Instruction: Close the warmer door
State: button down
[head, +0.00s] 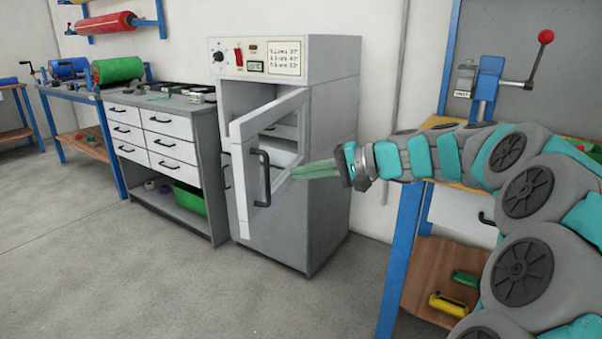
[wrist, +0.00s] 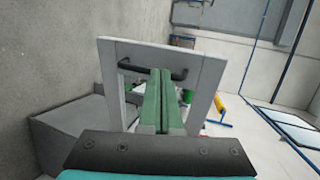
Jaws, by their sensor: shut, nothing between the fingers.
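The warmer (head: 335,150) is a tall grey cabinet with a control panel on top. Its white-framed door (head: 243,185) with a window stands open, swung out toward the front left. A black handle (head: 261,178) is on the door's outer face. My gripper (head: 293,173), with green fingers, is shut and empty, at the right of the door. In the wrist view the door (wrist: 214,75) is ahead, and my fingers (wrist: 163,75) overlap its window and part of the handle (wrist: 135,67). I cannot tell whether they touch the door.
A white drawer unit (head: 160,135) stands left of the warmer, with a green bin (head: 189,198) on its lower shelf. A blue-framed bench (head: 397,262) is at the right, near my arm. The floor (head: 150,290) in front is clear.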

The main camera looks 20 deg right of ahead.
jog(key=p, duration=0.1)
send_near(245, 176)
jog(key=x, duration=0.5)
jog(key=shift+f, duration=0.2)
jog(key=shift+w+a, duration=0.5)
